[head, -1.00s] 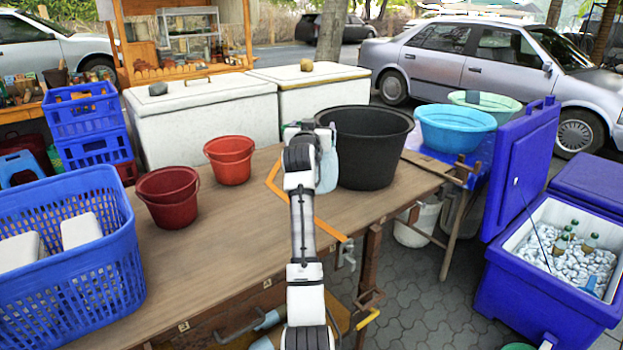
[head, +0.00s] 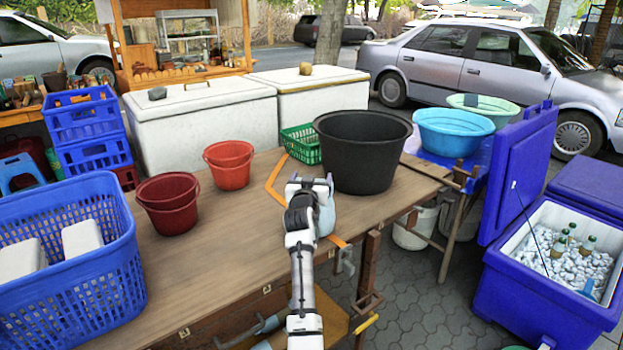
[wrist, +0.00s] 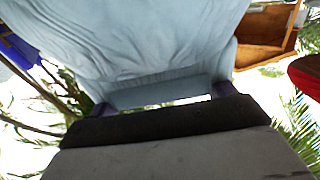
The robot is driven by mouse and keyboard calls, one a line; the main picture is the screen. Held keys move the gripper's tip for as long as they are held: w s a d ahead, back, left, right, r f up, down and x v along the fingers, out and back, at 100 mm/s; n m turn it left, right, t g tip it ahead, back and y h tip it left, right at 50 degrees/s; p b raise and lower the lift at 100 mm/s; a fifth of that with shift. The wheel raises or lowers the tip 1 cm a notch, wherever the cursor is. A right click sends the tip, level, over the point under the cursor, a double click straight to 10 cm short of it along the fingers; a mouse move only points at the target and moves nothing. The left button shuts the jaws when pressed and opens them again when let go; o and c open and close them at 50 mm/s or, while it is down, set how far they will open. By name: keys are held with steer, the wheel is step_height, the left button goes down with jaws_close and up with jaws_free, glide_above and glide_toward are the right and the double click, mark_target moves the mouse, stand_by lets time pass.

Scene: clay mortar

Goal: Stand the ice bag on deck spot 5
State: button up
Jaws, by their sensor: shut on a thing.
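The ice bag (head: 326,216) is a pale blue, soft-looking bag, partly hidden behind my gripper (head: 311,183) in the head view. My gripper is shut on it, near the table's front edge and in front of the black tub. In the wrist view the bag (wrist: 140,40) fills the upper middle, wrinkled and close to the jaws. I cannot tell whether its bottom touches the wooden table (head: 235,235). Orange tape (head: 273,180) marks the table top behind and beside the bag. No spot number is readable.
A black tub (head: 362,160) stands right behind the bag, with a green basket (head: 300,146) to its left. Two red buckets (head: 168,204) (head: 229,169) and a large blue basket (head: 75,270) stand left. Bare table lies between the buckets and my arm.

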steer(key=shift+r, duration=0.2)
steer(key=o, duration=1.7)
steer(key=shift+f, duration=0.2)
steer(key=shift+c, duration=0.2)
steer(key=o, duration=0.3)
steer(key=shift+s+r, duration=0.1)
